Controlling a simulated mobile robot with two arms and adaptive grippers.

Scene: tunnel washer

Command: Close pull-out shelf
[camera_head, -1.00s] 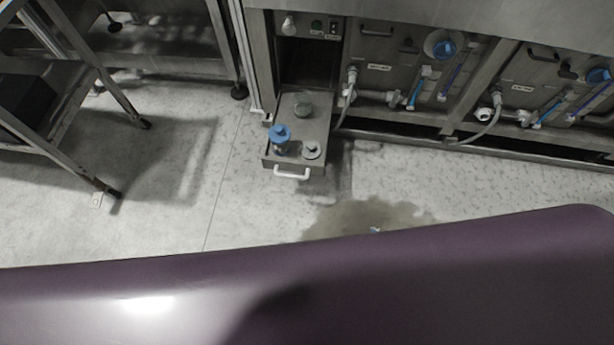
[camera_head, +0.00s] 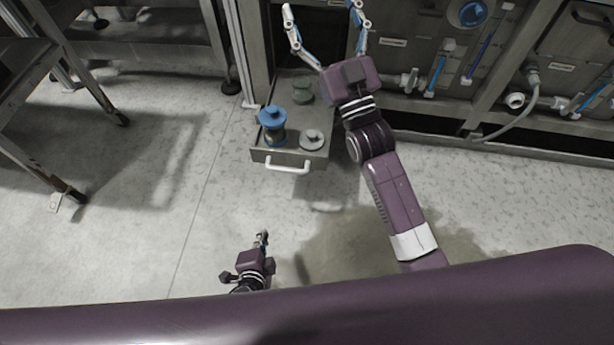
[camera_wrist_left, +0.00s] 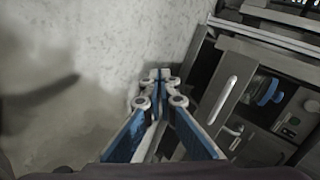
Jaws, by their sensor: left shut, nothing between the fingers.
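The pull-out shelf (camera_head: 262,157) is a grey metal drawer that sticks out from the machine, with a white handle (camera_head: 288,168) on its front. A blue-topped container (camera_head: 272,125), a pale round cap (camera_head: 312,139) and a greenish round cap (camera_head: 302,90) are on it. My left gripper (camera_head: 262,238) is shut and empty, in front of the handle and apart from it. In the left wrist view its fingers (camera_wrist_left: 160,76) are together, with the handle (camera_wrist_left: 222,100) to their right. My right gripper (camera_head: 324,12) is spread open near the machine front, above the shelf in the picture.
Machine panels with blue valves (camera_head: 470,12) and a grey hose (camera_head: 512,122) run along the right. A metal rack (camera_head: 92,85) stands at the left. Pale floor (camera_head: 150,190) lies open in front, with a dark wet patch (camera_head: 345,235).

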